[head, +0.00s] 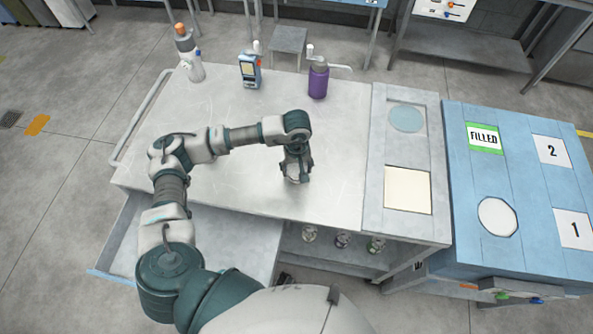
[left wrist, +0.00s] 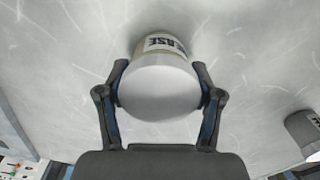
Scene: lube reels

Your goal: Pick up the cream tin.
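A pale cream-white tin (left wrist: 158,90) with a dark-lettered label ending in "EASE" stands between the fingers of my left gripper (left wrist: 160,68). In the left wrist view one finger lies along each side of its plain round top. I see no clear gap at the sides, but cannot tell whether the fingers press on it. In the head view my left gripper (head: 297,172) points down at the tabletop, with the tin (head: 297,179) partly hidden under it. I cannot tell whether the tin rests on the table or is just above it. My right gripper is not in view.
On the table (head: 235,180) stand a white bottle with an orange top (head: 189,58), a blue handheld device (head: 249,70) and a purple container (head: 318,80). Several small jars (head: 342,239) sit on a shelf below. A blue bench (head: 520,195) with a "FILLED" sign is right.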

